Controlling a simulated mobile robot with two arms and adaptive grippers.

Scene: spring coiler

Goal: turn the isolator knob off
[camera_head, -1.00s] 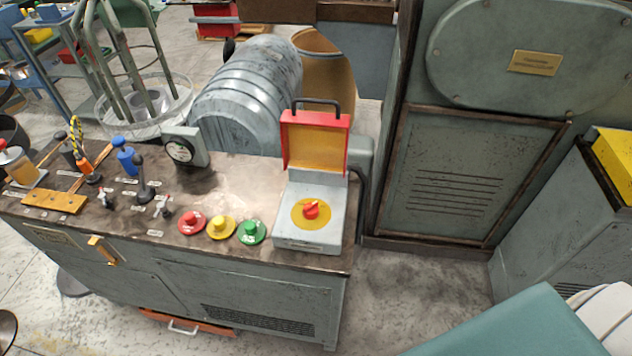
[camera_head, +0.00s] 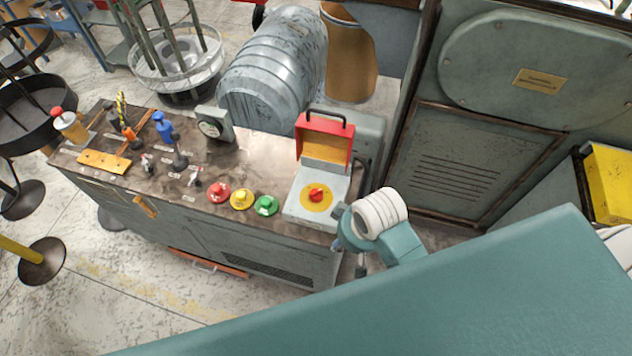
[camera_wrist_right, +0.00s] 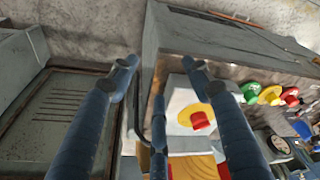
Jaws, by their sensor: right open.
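The red isolator knob (camera_head: 317,195) sits on a yellow disc on a pale grey box (camera_head: 305,217) at the right end of the bench. The box's red-framed cover (camera_head: 325,141) stands raised behind the knob. My right gripper (camera_head: 346,240) is beside the box's right side, near the bench's end, apart from the knob. The knob (camera_wrist_right: 200,120) shows there beyond the right-hand finger. My left gripper is not in view.
Red (camera_head: 218,192), yellow (camera_head: 241,198) and green (camera_head: 266,205) buttons line the bench front, left of the box. Levers and a dial (camera_head: 212,127) stand further left. A large grey cabinet (camera_head: 470,160) stands right of the bench.

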